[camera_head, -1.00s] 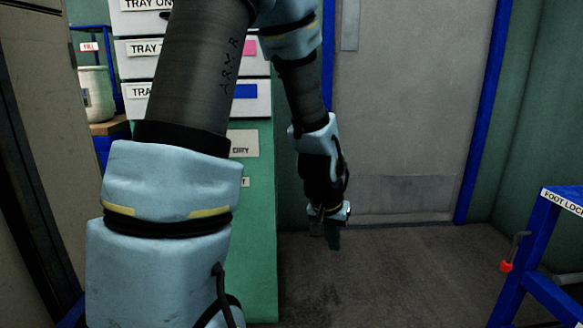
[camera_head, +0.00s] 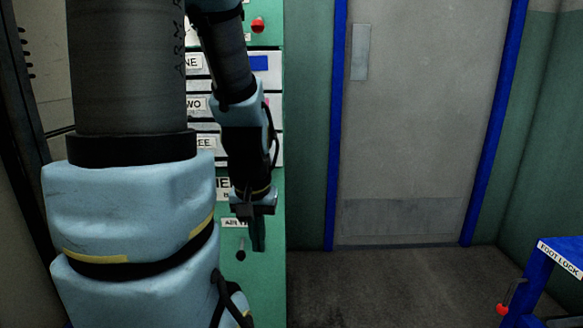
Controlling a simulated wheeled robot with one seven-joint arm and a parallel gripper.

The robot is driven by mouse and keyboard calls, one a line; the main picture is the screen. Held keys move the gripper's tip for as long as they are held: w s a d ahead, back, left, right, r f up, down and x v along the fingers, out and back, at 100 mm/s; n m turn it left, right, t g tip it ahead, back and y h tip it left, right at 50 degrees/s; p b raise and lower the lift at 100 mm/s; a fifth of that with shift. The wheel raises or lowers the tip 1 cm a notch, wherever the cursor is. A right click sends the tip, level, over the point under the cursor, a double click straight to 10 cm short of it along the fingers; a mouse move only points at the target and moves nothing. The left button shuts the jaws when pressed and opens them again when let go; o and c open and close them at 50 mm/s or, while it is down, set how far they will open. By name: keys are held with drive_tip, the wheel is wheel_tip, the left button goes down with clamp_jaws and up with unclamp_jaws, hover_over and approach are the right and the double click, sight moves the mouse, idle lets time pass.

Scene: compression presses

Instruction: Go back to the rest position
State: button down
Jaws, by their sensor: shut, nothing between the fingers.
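My gripper (camera_head: 258,236) hangs at the end of my arm, pointing down, left of the picture's middle. It is shut, with nothing in it. It hangs in front of the green cabinet (camera_head: 268,285), near a small label and a dark knob. It looks apart from the cabinet, though the distance is hard to judge. My arm's upper links fill the left of the view and hide part of the cabinet's labelled drawers (camera_head: 266,115).
A grey door (camera_head: 420,110) in a blue frame stands at the back right. A blue stand (camera_head: 545,285) labelled "FOOT LOCK", with a red-tipped lever, is at the lower right. The dark floor (camera_head: 390,285) between cabinet and stand is clear. A red knob (camera_head: 257,25) sits high on the cabinet.

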wheel_tip(320, 180, up, 26)
drive_tip(key=p, duration=2.3)
drive_tip(key=shift+f, duration=0.15)
